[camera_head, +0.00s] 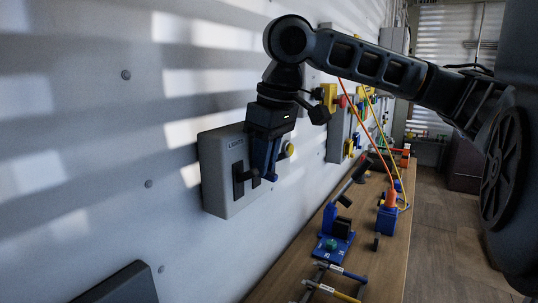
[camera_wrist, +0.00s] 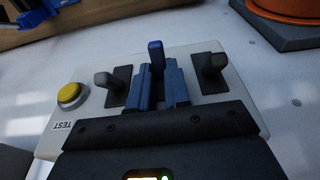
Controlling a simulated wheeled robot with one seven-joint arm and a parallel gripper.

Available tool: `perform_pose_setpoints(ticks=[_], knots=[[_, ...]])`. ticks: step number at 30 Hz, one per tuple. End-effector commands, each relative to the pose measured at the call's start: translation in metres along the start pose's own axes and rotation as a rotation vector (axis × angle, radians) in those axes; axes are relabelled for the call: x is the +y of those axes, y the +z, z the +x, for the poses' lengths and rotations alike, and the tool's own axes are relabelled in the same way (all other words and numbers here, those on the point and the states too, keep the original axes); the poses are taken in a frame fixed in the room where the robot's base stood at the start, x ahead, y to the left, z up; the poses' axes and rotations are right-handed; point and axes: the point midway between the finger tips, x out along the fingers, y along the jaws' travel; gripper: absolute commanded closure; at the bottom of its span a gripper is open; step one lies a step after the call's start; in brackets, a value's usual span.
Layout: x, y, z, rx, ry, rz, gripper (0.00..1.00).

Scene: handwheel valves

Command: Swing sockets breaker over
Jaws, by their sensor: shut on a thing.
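A pale breaker box (camera_head: 218,150) is fixed to the wall, with a label that reads like LIGHTS at its left and a dark lever (camera_head: 239,178) below it. In the wrist view the panel (camera_wrist: 215,125) carries three levers in a row: a grey one (camera_wrist: 105,80) at left, a blue one (camera_wrist: 155,52) in the middle and a grey one (camera_wrist: 213,65) at right. My gripper (camera_wrist: 161,85) is shut on the blue middle lever, with its blue fingers on either side. In the head view my gripper (camera_head: 264,160) hides this lever. I cannot read a sockets label.
A yellow button (camera_wrist: 70,94) beside the word TEST sits at the panel's end. A wooden bench (camera_head: 290,262) runs along the wall with a blue fixture (camera_head: 333,245) and other devices. More boxes and yellow parts hang farther along the wall. Floor is open right of the bench.

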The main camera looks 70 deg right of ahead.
Motion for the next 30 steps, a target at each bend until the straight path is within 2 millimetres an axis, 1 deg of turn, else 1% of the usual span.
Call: perform_pose_setpoints(ticks=[1, 8, 9, 12, 14, 17, 18, 20, 21, 22, 25, 30], knots=[[0.0, -0.017, -0.009, 0.056, -0.001, 0.001, 1.0], [0.001, -0.017, -0.009, 0.055, 0.002, 0.001, 1.0], [0.001, -0.017, -0.009, 0.055, 0.002, 0.001, 0.79], [0.001, -0.017, -0.009, 0.055, 0.002, 0.001, 0.71], [0.001, -0.018, -0.01, 0.055, 0.003, 0.0, 0.71], [0.001, -0.019, -0.017, 0.055, 0.003, 0.0, 0.7], [0.001, -0.02, -0.021, 0.055, 0.003, 0.0, 0.66], [0.001, -0.021, -0.027, 0.055, 0.003, 0.0, 0.64], [0.001, -0.022, -0.031, 0.055, 0.003, 0.0, 0.59], [0.001, -0.022, -0.034, 0.055, 0.003, 0.0, 0.57], [0.001, -0.024, -0.04, 0.055, 0.005, 0.0, 0.57], [0.001, -0.027, -0.055, 0.056, 0.005, -0.002, 0.57]])
